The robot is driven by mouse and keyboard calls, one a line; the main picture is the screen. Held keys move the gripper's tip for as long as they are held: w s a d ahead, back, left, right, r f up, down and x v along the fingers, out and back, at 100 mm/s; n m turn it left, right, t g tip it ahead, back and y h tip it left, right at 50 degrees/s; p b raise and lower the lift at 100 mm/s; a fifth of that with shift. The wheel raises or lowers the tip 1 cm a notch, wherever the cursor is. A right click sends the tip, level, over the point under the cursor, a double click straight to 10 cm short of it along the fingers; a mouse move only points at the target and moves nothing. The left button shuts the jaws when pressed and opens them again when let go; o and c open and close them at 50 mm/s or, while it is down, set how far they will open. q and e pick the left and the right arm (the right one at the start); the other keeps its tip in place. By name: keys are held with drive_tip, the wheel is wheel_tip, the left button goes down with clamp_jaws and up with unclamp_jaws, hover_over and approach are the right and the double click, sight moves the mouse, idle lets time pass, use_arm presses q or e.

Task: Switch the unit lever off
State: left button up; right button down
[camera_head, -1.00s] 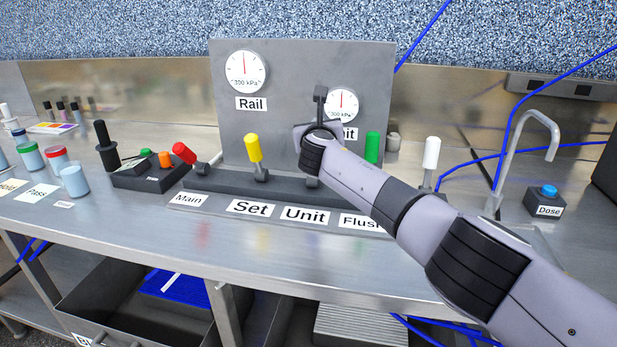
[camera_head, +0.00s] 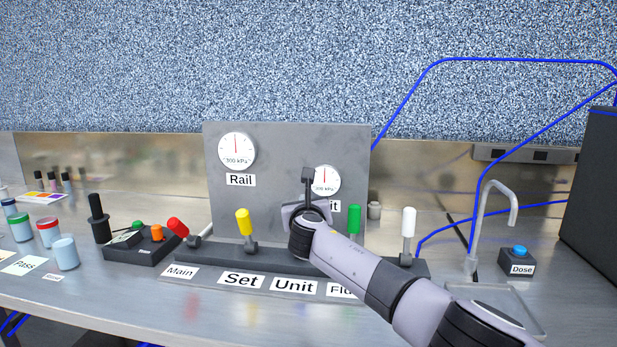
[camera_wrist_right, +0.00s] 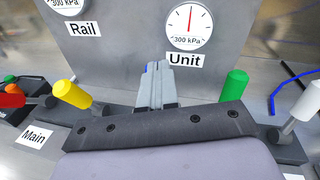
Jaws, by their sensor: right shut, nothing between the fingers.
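The "Unit" label (camera_head: 294,287) is on the front strip of the lever bank (camera_head: 275,262). The unit lever is mostly hidden behind my right arm and gripper. In the right wrist view a small blue sliver (camera_wrist_right: 149,67) shows beside my fingertips; I cannot tell if it is the lever's handle. My right gripper (camera_head: 307,174) is shut and empty, in front of the panel just left of the Unit gauge (camera_head: 326,180). Its closed fingers (camera_wrist_right: 155,72) also show in the right wrist view. The Unit gauge needle points about straight up. My left gripper is not in view.
The yellow Set lever (camera_head: 243,222) stands left of my gripper, with the red Main lever (camera_head: 177,227) farther left. The green Flush lever (camera_head: 355,220) and a white lever (camera_head: 408,222) stand close on the right. The metal panel (camera_head: 275,150) rises behind.

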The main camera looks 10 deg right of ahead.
drive_tip(key=s+r, duration=0.5)
drive_tip(key=r, duration=0.2)
drive_tip(key=shift+d+r, duration=0.2)
drive_tip(key=shift+d, duration=0.05)
idle(0.4)
